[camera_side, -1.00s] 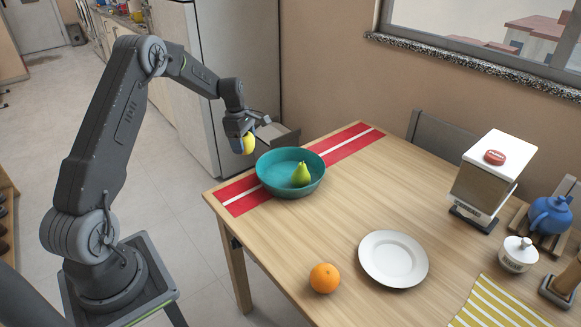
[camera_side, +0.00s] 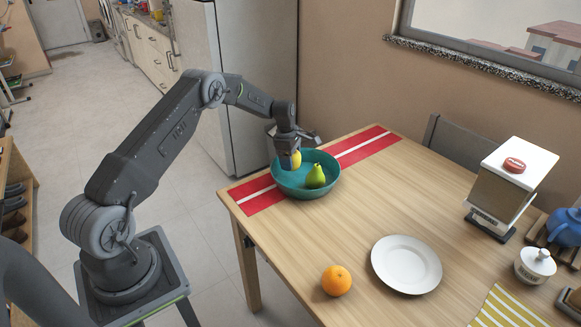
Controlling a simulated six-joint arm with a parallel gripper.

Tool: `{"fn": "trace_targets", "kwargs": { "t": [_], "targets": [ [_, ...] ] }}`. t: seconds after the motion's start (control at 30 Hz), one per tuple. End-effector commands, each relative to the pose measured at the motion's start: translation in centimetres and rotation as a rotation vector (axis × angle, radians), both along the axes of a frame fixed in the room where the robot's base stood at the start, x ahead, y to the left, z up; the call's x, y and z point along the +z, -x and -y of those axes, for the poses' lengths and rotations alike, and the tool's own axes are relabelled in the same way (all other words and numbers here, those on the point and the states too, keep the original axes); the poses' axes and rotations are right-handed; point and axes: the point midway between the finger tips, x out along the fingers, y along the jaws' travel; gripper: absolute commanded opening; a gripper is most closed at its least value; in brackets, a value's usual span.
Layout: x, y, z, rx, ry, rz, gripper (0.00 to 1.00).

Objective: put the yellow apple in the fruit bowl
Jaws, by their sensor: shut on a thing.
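The yellow apple (camera_side: 296,159) is held in my gripper (camera_side: 291,158), which is shut on it and points down. The gripper and apple are over the left part of the teal fruit bowl (camera_side: 292,190), at about rim height or slightly inside it. I cannot tell whether the apple touches the bowl. A green pear (camera_side: 316,177) stands in the bowl, to the right of the apple. Part of the apple is hidden by the gripper fingers.
The bowl stands on a red and white runner (camera_side: 362,148) on the wooden table. An orange (camera_side: 336,281) and a white plate (camera_side: 406,265) lie in front. A dispenser (camera_side: 510,190), a sugar pot (camera_side: 534,266) and a blue teapot (camera_side: 566,227) stand at right.

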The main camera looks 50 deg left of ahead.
Motion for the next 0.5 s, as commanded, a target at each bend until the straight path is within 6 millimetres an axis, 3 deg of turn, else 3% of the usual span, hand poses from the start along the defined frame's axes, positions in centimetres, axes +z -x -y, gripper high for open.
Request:
{"fn": "trace_targets", "kwargs": {
  "t": [0.2, 0.5],
  "targets": [
    [-3.1, 0.1, 0.0, 0.001, 0.001, -0.002, 0.45],
    [-3.5, 0.0, 0.0, 0.0, 0.0, 0.0, 0.45]
  ]
}}
